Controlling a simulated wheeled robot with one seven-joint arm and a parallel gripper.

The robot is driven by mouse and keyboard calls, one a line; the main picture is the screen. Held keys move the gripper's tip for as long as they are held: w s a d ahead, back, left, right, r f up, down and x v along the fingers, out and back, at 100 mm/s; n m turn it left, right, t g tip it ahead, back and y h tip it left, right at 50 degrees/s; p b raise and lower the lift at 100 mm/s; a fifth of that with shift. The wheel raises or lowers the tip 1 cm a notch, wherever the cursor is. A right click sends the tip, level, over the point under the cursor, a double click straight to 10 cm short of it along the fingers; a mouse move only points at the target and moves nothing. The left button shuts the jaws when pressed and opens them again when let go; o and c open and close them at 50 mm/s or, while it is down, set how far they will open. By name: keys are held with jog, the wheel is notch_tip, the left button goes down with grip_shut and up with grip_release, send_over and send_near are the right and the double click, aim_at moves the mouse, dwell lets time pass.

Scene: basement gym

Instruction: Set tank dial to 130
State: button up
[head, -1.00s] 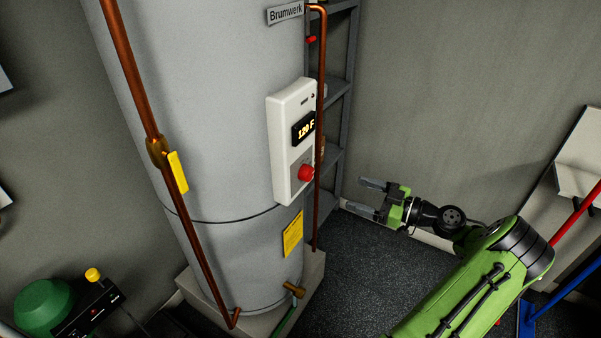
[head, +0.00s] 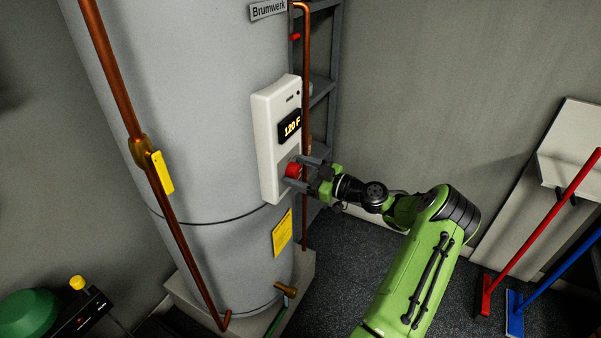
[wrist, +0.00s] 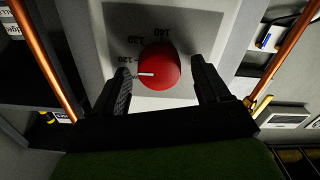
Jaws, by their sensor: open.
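The grey water tank (head: 190,110) carries a white control box (head: 268,140) with a dark display (head: 289,126) reading 120 F. Below the display is the red dial (head: 293,170). My gripper (head: 305,172) is open at the dial. In the wrist view its fingers stand on either side of the dial, with visible gaps. Whether the fingertips reach past the dial's face is hard to tell.
A copper pipe (head: 306,90) runs vertically just right of the control box, close to my gripper. Another copper pipe (head: 118,100) crosses the tank's left front. A grey shelf rack (head: 325,60) stands behind. Red (head: 540,225) and blue (head: 550,275) poles lean at right.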

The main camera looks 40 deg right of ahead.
jog(key=c, duration=1)
jog(key=shift+c, duration=0.2)
jog(key=shift+m, duration=0.3)
jog(key=m, duration=0.4)
jog(key=shift+d, duration=0.1)
jog(key=shift+d+m+p, duration=0.1)
jog(key=shift+m+p, duration=0.45)
jog(key=shift+m, duration=1.45)
jog(key=o, duration=1)
